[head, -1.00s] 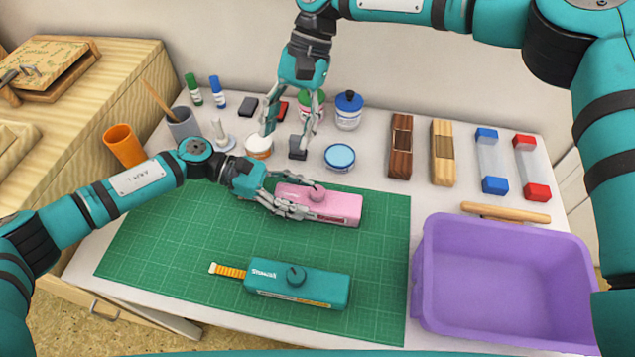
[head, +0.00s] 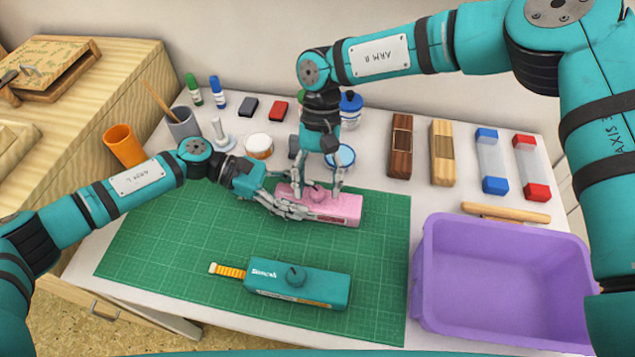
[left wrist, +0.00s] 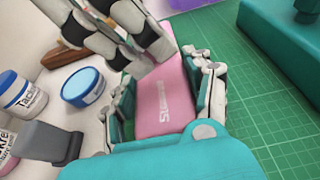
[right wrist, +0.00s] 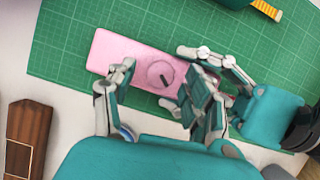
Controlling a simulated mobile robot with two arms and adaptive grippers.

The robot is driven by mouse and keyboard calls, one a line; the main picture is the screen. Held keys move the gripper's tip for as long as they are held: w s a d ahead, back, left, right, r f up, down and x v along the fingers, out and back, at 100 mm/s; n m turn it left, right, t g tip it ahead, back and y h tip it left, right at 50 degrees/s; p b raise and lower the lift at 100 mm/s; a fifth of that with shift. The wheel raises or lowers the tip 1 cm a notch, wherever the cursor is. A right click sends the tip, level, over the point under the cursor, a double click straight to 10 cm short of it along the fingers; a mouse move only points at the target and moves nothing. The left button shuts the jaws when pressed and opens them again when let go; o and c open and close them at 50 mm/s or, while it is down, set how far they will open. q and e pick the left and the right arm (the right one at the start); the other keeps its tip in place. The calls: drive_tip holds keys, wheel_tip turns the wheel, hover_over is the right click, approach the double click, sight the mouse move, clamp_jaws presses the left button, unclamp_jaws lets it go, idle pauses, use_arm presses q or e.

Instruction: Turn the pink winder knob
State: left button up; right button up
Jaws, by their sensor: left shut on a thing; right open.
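The pink winder (head: 345,208) lies on the green cutting mat; its body also shows in the left wrist view (left wrist: 158,108). Its round pink knob (right wrist: 161,75), with a dark mark, is on top. My left gripper (head: 290,205) is shut on the left end of the winder body, one finger along each side. My right gripper (head: 318,192) points down over the winder, open, with its fingers (right wrist: 158,92) on either side of the knob. I cannot tell whether they touch it.
A teal winder (head: 320,287) with an orange tape end lies nearer on the mat (head: 180,250). A purple bin (head: 430,270) stands at the right. Jars, inkpads and a stamp stand behind. Wooden and clear blocks lie at the back right.

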drive_tip(key=shift+s+f, duration=0.1)
drive_tip(key=shift+f, duration=0.1)
clamp_jaws()
idle(0.3)
drive_tip(key=shift+m, duration=0.3)
